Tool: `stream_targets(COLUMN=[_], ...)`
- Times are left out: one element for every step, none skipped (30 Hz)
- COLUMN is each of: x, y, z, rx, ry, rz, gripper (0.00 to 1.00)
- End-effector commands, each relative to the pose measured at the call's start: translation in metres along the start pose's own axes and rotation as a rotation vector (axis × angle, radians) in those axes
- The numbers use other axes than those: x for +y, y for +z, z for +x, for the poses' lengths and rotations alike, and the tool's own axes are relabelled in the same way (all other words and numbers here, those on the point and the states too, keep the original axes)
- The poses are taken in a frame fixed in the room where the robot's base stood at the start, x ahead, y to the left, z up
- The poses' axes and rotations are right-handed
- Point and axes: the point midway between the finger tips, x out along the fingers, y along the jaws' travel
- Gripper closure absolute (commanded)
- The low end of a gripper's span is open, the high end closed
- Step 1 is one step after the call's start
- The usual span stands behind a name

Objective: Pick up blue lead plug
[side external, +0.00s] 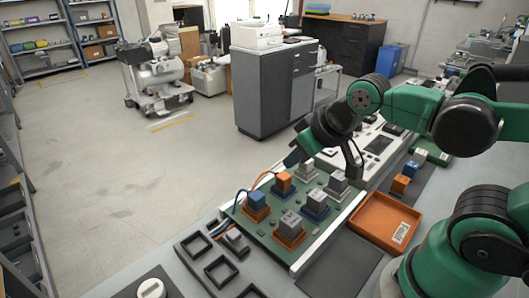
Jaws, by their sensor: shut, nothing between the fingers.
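A blue lead plug (257,201) stands on an orange base at the left part of the green board (262,234), with a blue wire running from it. An orange plug (284,181) with an orange wire stands behind and to its right. My gripper (292,160) is above the back of the board, up and to the right of the blue plug and apart from it. It is shut and looks empty. The fingertips are small and dark here. Another blue block (411,169) stands to the right, beyond the orange tray.
Several grey blocks on blue or orange bases, one of them here (290,224), crowd the board. An orange tray (384,222) with a label lies right of the board. Black square frames (221,270) lie at the front left. A dark mat (340,262) is bare.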

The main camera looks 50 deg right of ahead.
Motion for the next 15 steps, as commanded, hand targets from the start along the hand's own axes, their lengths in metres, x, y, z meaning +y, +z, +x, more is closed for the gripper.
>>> stream_targets(x=[0.002,0.0026,0.0029,0.0029,0.0028,0.0026,0.0026,0.0025,0.0025,0.0024,0.0024,0.0024,0.0024,0.0023,0.0023], y=[0.0018,0.002,0.0021,0.0021,0.002,0.0019,0.0019,0.0019,0.0019,0.0019,0.0019,0.0019,0.0019,0.0019,0.0019], z=[-0.0003,-0.0004,-0.0004,-0.0004,-0.0004,-0.0004,-0.0004,-0.0004,-0.0004,-0.0004,-0.0004,-0.0004,-0.0004,-0.0003,-0.0003], rx=[0.006,0.008,0.01,0.01,0.01,0.01,0.01,0.009,0.009,0.009,0.009,0.009,0.009,0.009,0.009], ry=[0.003,0.004,0.004,0.004,0.004,0.004,0.003,0.003,0.003,0.003,0.003,0.003,0.003,0.003,0.003], rz=[0.002,0.001,0.0,0.0,-0.001,-0.001,-0.001,-0.001,-0.001,-0.001,-0.001,0.0,0.0,0.0,0.0], gripper=[1.0,1.0,1.0,1.0,1.0,1.0,1.0,1.0,1.0,1.0,1.0,1.0,1.0,0.97,0.86])
